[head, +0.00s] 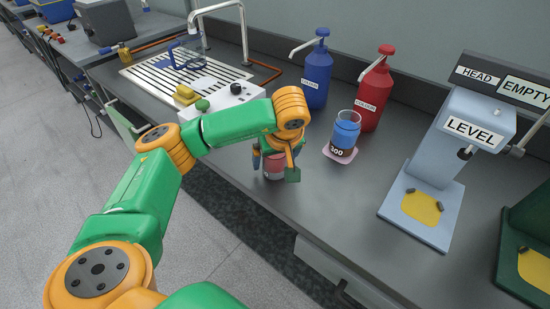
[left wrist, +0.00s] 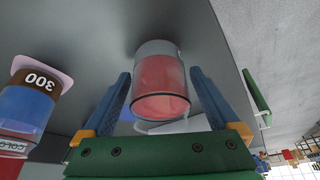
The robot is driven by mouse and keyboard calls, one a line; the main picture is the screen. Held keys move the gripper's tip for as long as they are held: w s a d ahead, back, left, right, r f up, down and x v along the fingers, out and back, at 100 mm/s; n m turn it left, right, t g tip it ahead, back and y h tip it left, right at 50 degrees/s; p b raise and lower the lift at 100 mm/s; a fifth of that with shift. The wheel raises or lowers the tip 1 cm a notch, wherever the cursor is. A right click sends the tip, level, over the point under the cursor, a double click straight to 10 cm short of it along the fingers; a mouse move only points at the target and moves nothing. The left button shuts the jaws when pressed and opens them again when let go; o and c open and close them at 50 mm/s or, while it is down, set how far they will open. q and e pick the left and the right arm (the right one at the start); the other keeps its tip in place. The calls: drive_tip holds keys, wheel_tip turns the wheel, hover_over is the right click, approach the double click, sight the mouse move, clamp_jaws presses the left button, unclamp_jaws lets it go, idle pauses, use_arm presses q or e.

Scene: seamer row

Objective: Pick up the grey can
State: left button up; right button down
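In the head view my left gripper (head: 275,158) is low over the counter's front edge, and the can (head: 273,170) shows only partly behind the fingers. My right gripper is in neither view.
A beaker with blue content (head: 346,131) stands on a pink mat (head: 340,155) to the right of the can. Blue (head: 317,75) and red (head: 374,95) pump bottles stand behind. A white box with knobs (head: 222,101) is to the left. A LEVEL stand (head: 440,150) is at right.

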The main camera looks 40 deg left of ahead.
use_arm(q)
drive_tip(key=c, duration=1.3)
drive_tip(key=shift+c, duration=0.2)
drive_tip(key=shift+r, duration=0.15)
